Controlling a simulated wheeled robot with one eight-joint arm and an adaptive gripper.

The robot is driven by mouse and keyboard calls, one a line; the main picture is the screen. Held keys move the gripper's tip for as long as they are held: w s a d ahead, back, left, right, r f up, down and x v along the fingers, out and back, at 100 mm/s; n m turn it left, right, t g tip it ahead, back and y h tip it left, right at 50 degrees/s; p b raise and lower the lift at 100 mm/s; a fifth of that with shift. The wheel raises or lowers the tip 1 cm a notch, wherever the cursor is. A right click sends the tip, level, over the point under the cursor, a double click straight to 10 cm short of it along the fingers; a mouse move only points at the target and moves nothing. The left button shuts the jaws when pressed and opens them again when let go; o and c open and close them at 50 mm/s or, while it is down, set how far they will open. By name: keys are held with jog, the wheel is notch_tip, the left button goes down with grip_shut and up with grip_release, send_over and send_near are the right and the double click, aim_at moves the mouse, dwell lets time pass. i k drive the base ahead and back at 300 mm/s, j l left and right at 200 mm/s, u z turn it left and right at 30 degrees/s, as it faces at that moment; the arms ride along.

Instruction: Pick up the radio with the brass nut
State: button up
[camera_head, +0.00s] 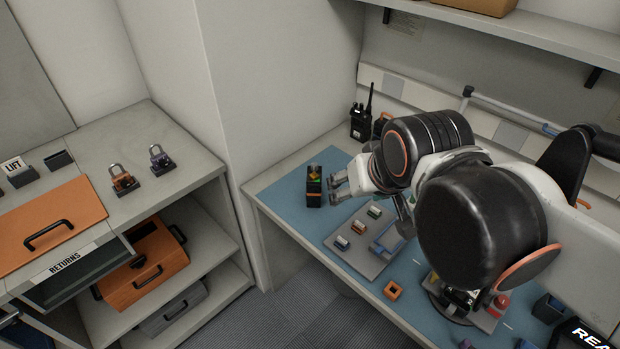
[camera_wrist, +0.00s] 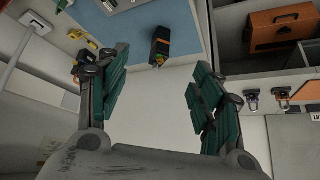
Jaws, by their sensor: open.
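I cannot tell for sure that this is a brass nut. My gripper is open and empty. Another black radio (camera_head: 361,122) with a long antenna stands at the back by the wall. A dark and orange item (camera_head: 380,126) beside it is partly hidden by my arm.
A grey tray (camera_head: 350,254) with small coloured parts lies on the blue mat (camera_head: 290,190). An orange square ring (camera_head: 393,290) is near the bench's front edge. Two padlocks stand on the left counter (camera_head: 160,205). A shelf (camera_head: 530,34) hangs above the bench.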

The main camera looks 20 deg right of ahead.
aim_at(313, 189)
jog(key=k+j+u, duration=0.3)
jog(key=k+j, duration=0.65)
